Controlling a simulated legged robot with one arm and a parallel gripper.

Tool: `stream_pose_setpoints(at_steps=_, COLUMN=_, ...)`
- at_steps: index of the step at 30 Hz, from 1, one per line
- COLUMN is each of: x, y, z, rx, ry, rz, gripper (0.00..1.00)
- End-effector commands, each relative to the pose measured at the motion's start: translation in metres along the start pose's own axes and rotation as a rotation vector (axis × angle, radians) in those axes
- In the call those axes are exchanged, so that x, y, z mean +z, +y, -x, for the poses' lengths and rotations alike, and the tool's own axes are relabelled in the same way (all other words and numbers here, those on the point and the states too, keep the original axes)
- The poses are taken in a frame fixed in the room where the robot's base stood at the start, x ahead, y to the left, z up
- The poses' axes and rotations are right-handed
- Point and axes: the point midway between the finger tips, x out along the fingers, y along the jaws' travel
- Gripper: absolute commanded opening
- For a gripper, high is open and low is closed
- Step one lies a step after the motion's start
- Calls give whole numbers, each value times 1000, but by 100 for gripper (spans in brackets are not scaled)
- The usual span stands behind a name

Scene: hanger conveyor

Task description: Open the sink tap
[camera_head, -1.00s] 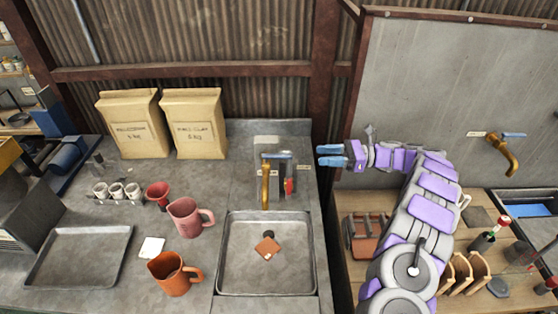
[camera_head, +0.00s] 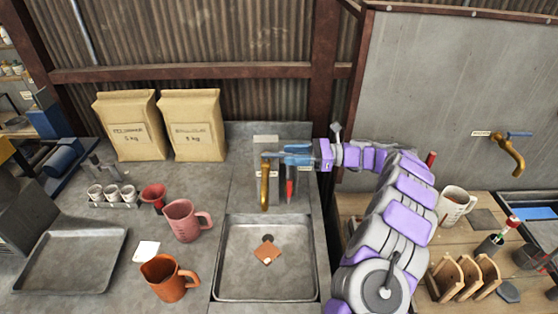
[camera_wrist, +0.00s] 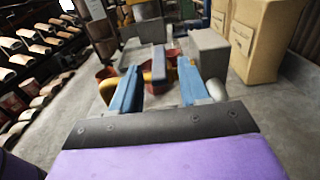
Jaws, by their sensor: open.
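The sink tap has a brass spout (camera_head: 264,188) hanging over the back of the metal sink (camera_head: 235,278). Its blue lever (camera_head: 270,155) points along the wall; in the wrist view the lever (camera_wrist: 158,62) shows between my fingers. My gripper (camera_head: 290,156) has reached the tap from the right, its blue fingers overlapping the lever in the head view. In the wrist view my gripper (camera_wrist: 158,78) is open, with one finger on each side of the lever. I cannot tell whether either finger touches it. The spout's outlet shows no water.
A brown tile (camera_head: 267,253) lies in the sink. A red-handled item (camera_head: 290,188) stands close below my gripper. A pink mug (camera_head: 183,220) and an orange mug (camera_head: 168,279) stand left of the sink. Another brass tap (camera_head: 510,153) is on the right wall.

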Motion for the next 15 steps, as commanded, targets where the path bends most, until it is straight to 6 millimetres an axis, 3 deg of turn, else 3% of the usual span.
stream_pose_setpoints(at_steps=6, x=-3, y=0, z=-31, rx=1, ry=-1, rz=1, gripper=45)
stream_pose_setpoints(at_steps=15, x=0, y=0, z=-45, rx=-1, ry=0, rz=-1, gripper=45)
